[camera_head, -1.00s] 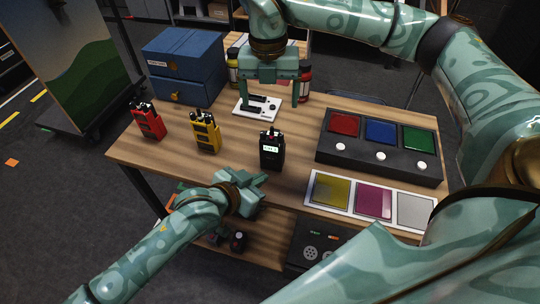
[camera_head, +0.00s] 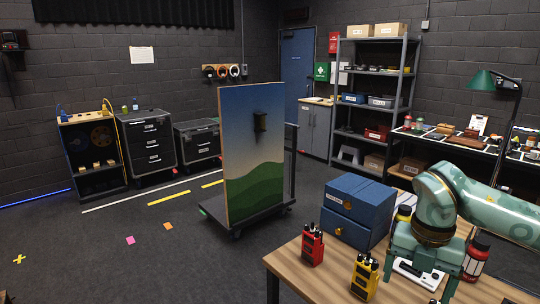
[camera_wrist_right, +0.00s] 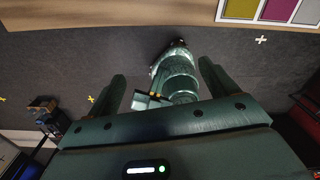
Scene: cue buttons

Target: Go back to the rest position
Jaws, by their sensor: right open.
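My right gripper (camera_head: 424,278) is at the lower right of the head view, pointing down over the wooden table (camera_head: 326,283). Its jaws are open, with a white panel (camera_head: 418,276) showing behind and between them. In the right wrist view, the two fingers of the right gripper (camera_wrist_right: 161,85) stand apart with nothing gripped. A patterned green part of my own body shows beyond them. My left gripper is out of the head view, and I cannot make it out in the wrist view.
A red radio (camera_head: 312,246) and a yellow radio (camera_head: 364,278) stand on the table. A blue drawer box (camera_head: 354,210) is behind them, and a red-labelled jar (camera_head: 475,258) is right of the gripper. A painted board (camera_head: 252,150) stands on a cart. Open floor lies left.

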